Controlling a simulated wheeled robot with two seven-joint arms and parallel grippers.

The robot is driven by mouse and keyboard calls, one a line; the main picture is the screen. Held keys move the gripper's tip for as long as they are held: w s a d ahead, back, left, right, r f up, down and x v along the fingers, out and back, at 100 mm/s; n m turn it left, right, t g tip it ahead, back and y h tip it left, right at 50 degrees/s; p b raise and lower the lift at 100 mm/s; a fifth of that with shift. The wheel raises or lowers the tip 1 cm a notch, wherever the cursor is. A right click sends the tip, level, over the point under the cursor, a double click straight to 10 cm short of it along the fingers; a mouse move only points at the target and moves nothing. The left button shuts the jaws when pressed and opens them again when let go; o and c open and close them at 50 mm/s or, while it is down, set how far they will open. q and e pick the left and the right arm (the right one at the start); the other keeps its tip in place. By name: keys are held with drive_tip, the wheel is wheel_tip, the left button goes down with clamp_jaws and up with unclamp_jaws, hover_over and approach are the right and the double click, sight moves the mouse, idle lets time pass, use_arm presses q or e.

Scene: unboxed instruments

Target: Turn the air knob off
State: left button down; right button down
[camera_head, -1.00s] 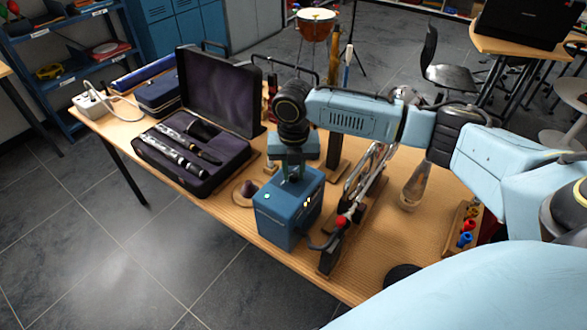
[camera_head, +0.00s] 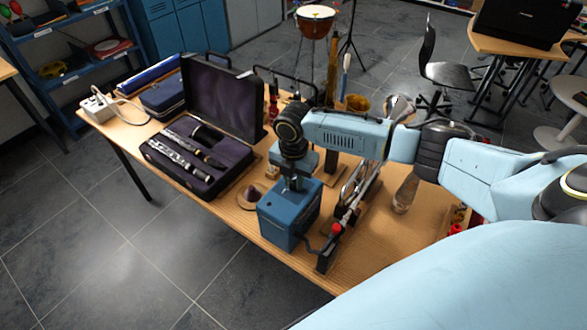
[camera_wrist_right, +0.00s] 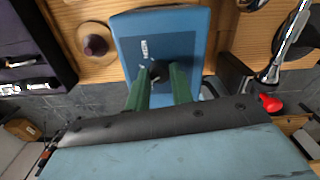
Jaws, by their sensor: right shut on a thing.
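A blue box (camera_head: 289,216) stands on the wooden table near its front edge. On its top, by a small white label, is a small black knob, seen in the right wrist view (camera_wrist_right: 158,70). My right gripper (camera_head: 293,182) reaches down onto the box top. Its two green fingers, also in the right wrist view (camera_wrist_right: 160,78), are shut on the knob from both sides. The fingers hide part of the knob, so I cannot read its setting. My left gripper is not in view.
An open instrument case (camera_head: 178,167) lies on the table left of the box. A brown cone-shaped object (camera_head: 249,197) sits between them. A dark stand with a red-tipped part (camera_head: 336,229) and a shiny brass instrument is close to the box's right.

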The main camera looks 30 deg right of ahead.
sight(294, 183)
drive_tip(key=m+p, duration=0.3)
drive_tip(key=shift+r+m, duration=0.2)
drive_tip(key=shift+m, duration=0.1)
drive_tip(key=shift+f+m+p, duration=0.1)
drive_tip(key=shift+m+p, duration=0.75)
drive_tip(key=shift+m, duration=0.25)
drive_tip(key=c, duration=1.2)
unclamp_jaws()
wheel_tip(294, 183, up, 13)
